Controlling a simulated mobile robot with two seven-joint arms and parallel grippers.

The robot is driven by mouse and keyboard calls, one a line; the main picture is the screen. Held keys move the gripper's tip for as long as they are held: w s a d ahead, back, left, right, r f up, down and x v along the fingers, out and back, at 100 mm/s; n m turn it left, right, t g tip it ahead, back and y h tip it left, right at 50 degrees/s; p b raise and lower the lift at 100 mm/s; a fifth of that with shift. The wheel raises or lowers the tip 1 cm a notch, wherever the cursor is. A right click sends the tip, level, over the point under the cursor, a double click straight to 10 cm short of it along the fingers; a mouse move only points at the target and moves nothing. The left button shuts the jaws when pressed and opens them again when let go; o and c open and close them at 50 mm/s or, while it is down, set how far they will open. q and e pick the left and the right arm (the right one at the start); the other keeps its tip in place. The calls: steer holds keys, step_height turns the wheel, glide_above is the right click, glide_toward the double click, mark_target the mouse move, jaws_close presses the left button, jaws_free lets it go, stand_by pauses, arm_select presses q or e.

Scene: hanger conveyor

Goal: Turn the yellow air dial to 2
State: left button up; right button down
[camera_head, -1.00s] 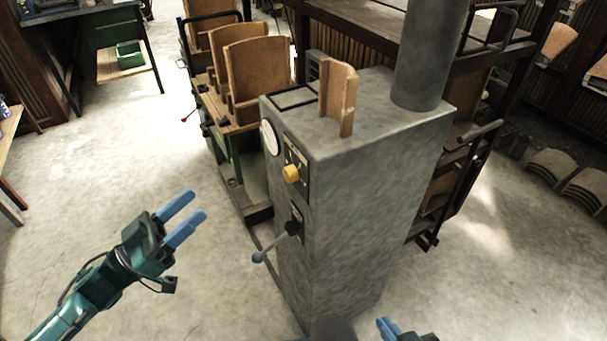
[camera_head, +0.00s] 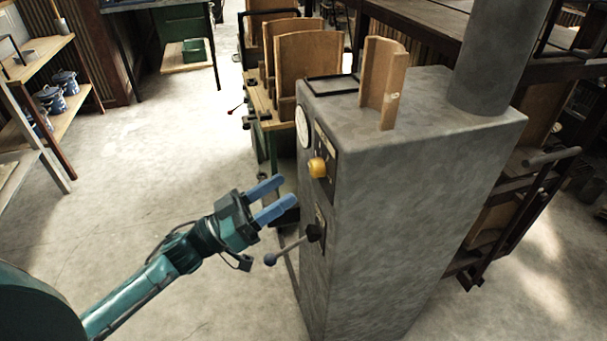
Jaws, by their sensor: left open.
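The yellow air dial (camera_head: 317,167) sits on a dark panel on the narrow left face of the grey cabinet (camera_head: 400,200). The numbers around the dial are too small to read. My left gripper (camera_head: 272,197) is open and empty, with two blue fingers pointing right and up toward the cabinet. In the picture it is left of and below the dial, with a gap to it. My right gripper does not show.
A round white gauge (camera_head: 303,126) is above the dial. A curved wooden piece (camera_head: 383,85) stands on the cabinet top. Open floor lies to the left.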

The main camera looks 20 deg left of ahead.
mark_target(311, 172)
arm_select(q)
steer(key=x, duration=0.6)
steer(key=shift+c, duration=0.2)
steer(key=c, duration=0.9)
